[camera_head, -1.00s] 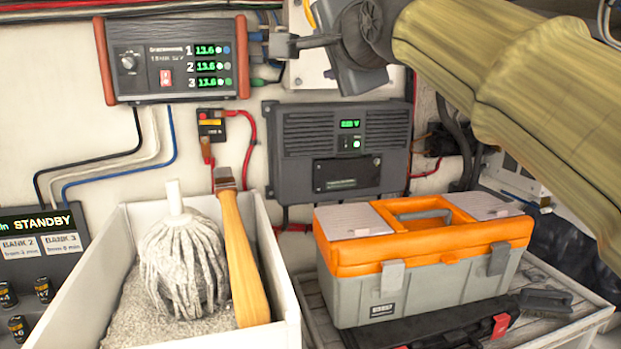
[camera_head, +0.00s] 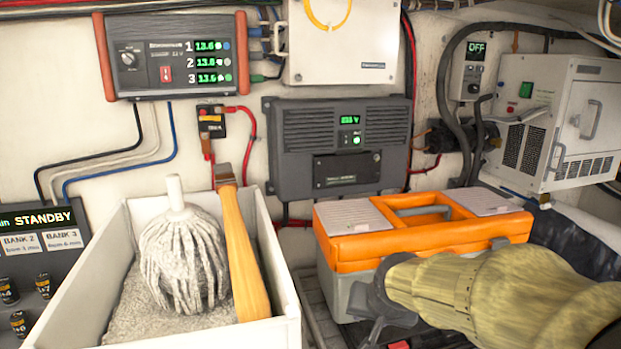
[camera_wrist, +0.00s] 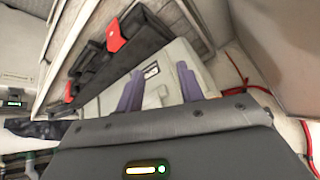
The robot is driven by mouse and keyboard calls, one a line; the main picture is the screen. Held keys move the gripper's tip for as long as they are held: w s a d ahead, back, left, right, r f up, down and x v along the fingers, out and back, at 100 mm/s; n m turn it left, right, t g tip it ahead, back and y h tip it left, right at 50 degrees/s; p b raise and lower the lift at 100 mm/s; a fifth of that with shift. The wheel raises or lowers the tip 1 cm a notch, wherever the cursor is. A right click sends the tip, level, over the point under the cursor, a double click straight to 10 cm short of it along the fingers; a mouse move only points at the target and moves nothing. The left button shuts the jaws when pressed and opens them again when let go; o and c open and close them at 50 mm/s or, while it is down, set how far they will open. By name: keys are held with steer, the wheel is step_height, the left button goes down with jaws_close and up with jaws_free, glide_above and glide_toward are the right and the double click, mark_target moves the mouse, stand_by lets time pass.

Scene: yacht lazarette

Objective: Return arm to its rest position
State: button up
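My arm (camera_head: 500,295) reaches in from the right edge in the head view, low and in front of the toolbox. Its dark grey hand overlaps the toolbox's front; the fingertips are not clear there. In the wrist view my gripper (camera_wrist: 160,80) shows two purplish-grey fingers apart, with nothing visible held between them. The toolbox (camera_head: 425,240) has an orange lid and grey body. Its pale front, with a small label, appears behind the fingers in the wrist view (camera_wrist: 165,68). I cannot tell whether the hand touches it.
A white bin (camera_head: 285,265) at left holds a mop head (camera_head: 182,255) and a wooden-handled tool (camera_head: 243,260). A black case with red latches (camera_wrist: 105,70) lies before the toolbox. A grey charger (camera_head: 340,150) and white cabinet (camera_head: 560,120) line the back. Space above the toolbox is open.

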steer(key=s+d+f+n+g, duration=0.3)
steer(key=s+d+f+g, duration=0.1)
steer(key=s+f, duration=0.8)
steer(key=s+b+x, duration=0.2)
steer(key=b+x, duration=0.8)
steer(key=shift+f, duration=0.35)
